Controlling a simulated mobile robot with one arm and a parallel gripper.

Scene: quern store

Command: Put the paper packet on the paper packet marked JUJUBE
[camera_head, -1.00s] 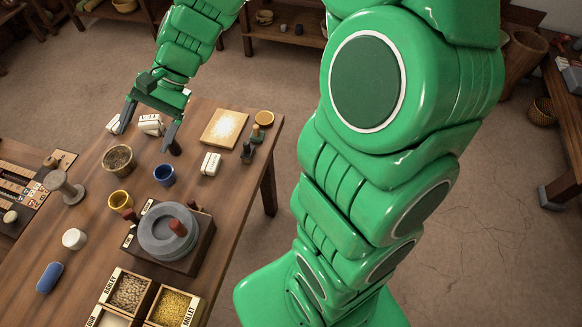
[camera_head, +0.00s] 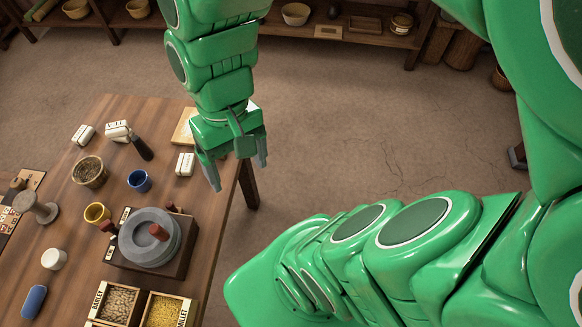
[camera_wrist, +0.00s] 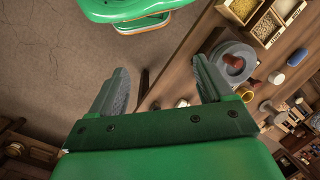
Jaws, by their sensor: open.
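Three spots on the table hold white paper packets. One packet (camera_head: 83,134) lies at the far left. At the second spot a packet with dark lettering (camera_head: 118,130) lies just right of it; it looks tall, but I cannot tell whether two packets are stacked there. Another packet (camera_head: 185,163) lies nearer the right edge. I cannot read which is marked JUJUBE. My gripper (camera_head: 238,175) is open and empty, above the table's right edge, right of that packet. Its spread fingers also show in the wrist view (camera_wrist: 157,88), with nothing between them.
A stone quern (camera_head: 150,240) stands in the table's middle, with grain boxes (camera_head: 160,312) in front. A bowl (camera_head: 90,171), a blue cup (camera_head: 139,181), a yellow cup (camera_head: 97,213) and a dark cylinder (camera_head: 140,148) stand or lie nearby. A pale board (camera_head: 184,127) is partly hidden behind my gripper.

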